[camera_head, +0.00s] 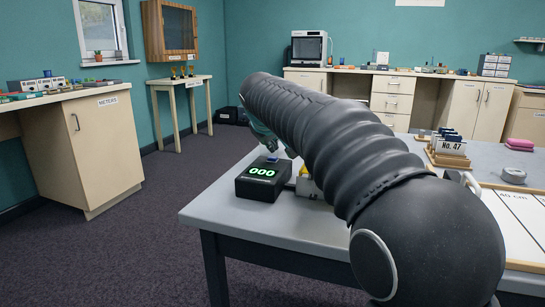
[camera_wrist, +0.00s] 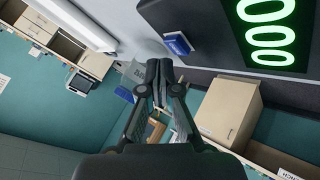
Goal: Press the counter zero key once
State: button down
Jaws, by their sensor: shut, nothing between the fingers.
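The counter (camera_head: 262,180) is a black box near the left end of the grey table, with green digits reading 000 on its front. A small blue key (camera_head: 272,159) sits on its top. In the wrist view the blue key (camera_wrist: 177,43) shows beside the black counter body (camera_wrist: 225,35), with the large green digits at the upper right. My gripper (camera_wrist: 159,66) is shut and empty, its fingertips just below the key in that picture. A gap shows between them, but its depth is hard to judge. In the head view my arm mostly hides the gripper.
A cabinet marked METERS (camera_head: 85,150) stands left. Open carpet lies between.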

aim_at(272, 158)
notch_tip(272, 158, up, 5)
jog(key=p, duration=0.4)
jog(key=shift+r+p, duration=0.1)
jog(key=shift+p, duration=0.25)
dwell(0.4)
